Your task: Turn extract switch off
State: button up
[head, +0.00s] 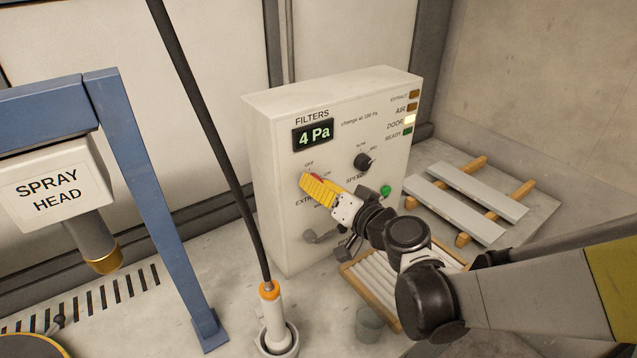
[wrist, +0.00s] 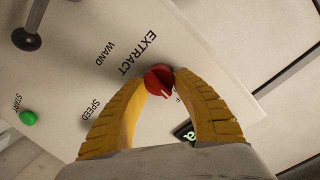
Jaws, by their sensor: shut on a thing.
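The red extract switch (wrist: 158,80) is a round knob on the front of the white control box. In the wrist view my gripper (wrist: 159,73) has its two yellow fingers on either side of the knob, shut on it. The knob's white mark points towards the partly hidden OFF label. In the head view my gripper (head: 308,181) reaches the box front from the right, below OFF, and covers most of the knob. Only a bit of red (head: 316,177) shows there. The EXTRACT lettering (wrist: 138,53) is beside the knob.
The control box (head: 270,150) has a 4 Pa display (head: 314,134), a black speed knob (head: 362,161) and a green start button (head: 386,190). The door lamp (head: 410,121) is lit; the extract lamp (head: 414,94) looks dim. A hanging hose (head: 205,120) and blue frame (head: 150,190) stand left.

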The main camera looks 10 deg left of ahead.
dwell(0.6)
jog(key=o, duration=1.2)
jog(key=shift+a, duration=0.1)
jog(key=v, duration=1.2)
jog(key=shift+s, duration=0.1)
